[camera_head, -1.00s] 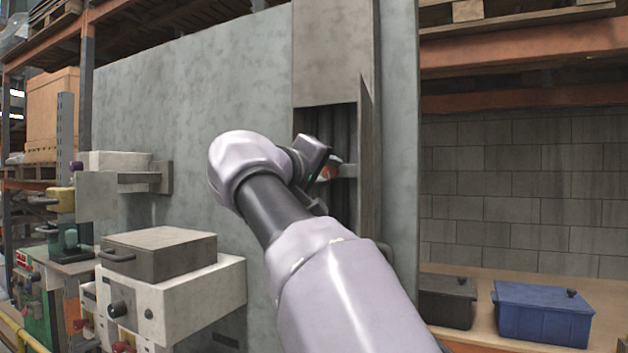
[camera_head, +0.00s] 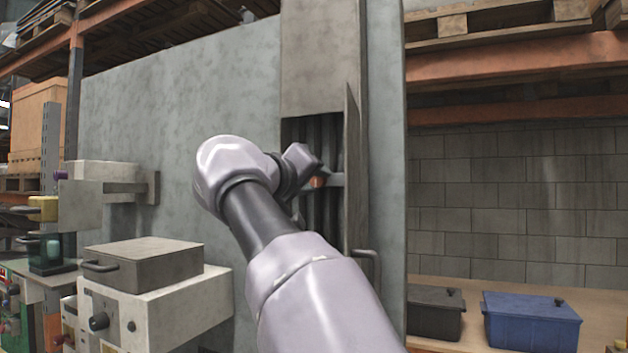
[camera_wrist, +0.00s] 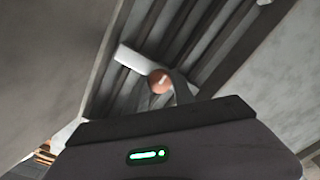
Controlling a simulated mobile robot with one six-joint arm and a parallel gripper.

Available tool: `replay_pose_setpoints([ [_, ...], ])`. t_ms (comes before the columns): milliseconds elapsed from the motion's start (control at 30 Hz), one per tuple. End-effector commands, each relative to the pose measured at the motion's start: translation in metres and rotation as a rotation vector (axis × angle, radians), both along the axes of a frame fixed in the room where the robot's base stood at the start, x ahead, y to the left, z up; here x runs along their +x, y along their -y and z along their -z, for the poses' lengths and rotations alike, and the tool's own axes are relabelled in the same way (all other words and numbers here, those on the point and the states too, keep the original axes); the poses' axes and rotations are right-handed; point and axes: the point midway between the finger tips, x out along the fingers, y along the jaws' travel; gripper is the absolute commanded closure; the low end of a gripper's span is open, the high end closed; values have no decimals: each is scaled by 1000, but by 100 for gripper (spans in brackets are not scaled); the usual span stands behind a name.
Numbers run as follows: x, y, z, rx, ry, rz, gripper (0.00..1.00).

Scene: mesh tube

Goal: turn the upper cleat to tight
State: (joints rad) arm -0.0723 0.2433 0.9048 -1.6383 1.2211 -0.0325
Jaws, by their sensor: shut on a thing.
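The upper cleat shows in the wrist view as a round orange-red knob (camera_wrist: 160,82) with a pale mark, in front of a light metal bar (camera_wrist: 128,62). In the head view only a small orange patch of the cleat (camera_head: 318,183) shows inside the tall opening in the grey panel. My gripper (camera_wrist: 164,91) is shut on the cleat, its grey fingers on either side of the knob. In the head view my wrist and arm hide most of the grip. I cannot read whether the cleat stands at tight.
Dark vertical ribs (camera_wrist: 205,50) fill the opening behind the cleat. An upright grey door edge (camera_head: 352,200) stands close to its right, with a handle (camera_head: 371,262) lower down. A boxy bench unit (camera_head: 150,310) stands at left; a blue box (camera_head: 532,322) lies at right.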

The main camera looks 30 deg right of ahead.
Motion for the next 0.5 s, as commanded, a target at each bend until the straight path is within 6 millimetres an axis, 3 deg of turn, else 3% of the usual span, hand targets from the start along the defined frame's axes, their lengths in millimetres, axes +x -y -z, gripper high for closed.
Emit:
replay_pose_setpoints([
  [33,-1,0,-4,-6,6,-1,68],
  [133,-1,0,-4,-4,5,-1,49],
  [500,-3,-4,-1,-2,3,-1,48],
])
